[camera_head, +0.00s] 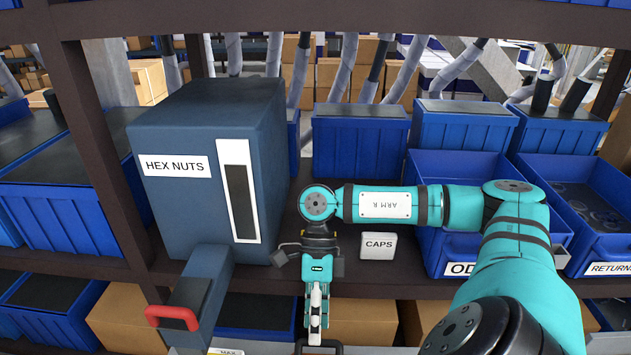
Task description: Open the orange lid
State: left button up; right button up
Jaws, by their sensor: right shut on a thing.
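A dark blue box labelled HEX NUTS (176,167) stands on the shelf, left of centre. A sloping chute (208,268) comes out of its lower front, with a dark flap carrying an orange-red handle (172,316). No lid that is orange all over is clear in this view. My right gripper (318,344) hangs at the bottom centre, to the right of the handle and apart from it. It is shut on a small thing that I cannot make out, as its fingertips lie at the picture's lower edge. My left gripper is not in view.
A white CAPS label (378,246) sits right of my right wrist. Blue bins (360,140) line the back, and open bins (466,166) stand at the right. A dark shelf post (92,150) rises left of the box.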

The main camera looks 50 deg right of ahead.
jog(key=shift+d, duration=0.1)
dwell(0.3)
dwell(0.4)
notch_tip(320, 180, up, 10)
jog(key=shift+r, duration=0.15)
jog(key=shift+r, duration=0.1)
dwell(0.7)
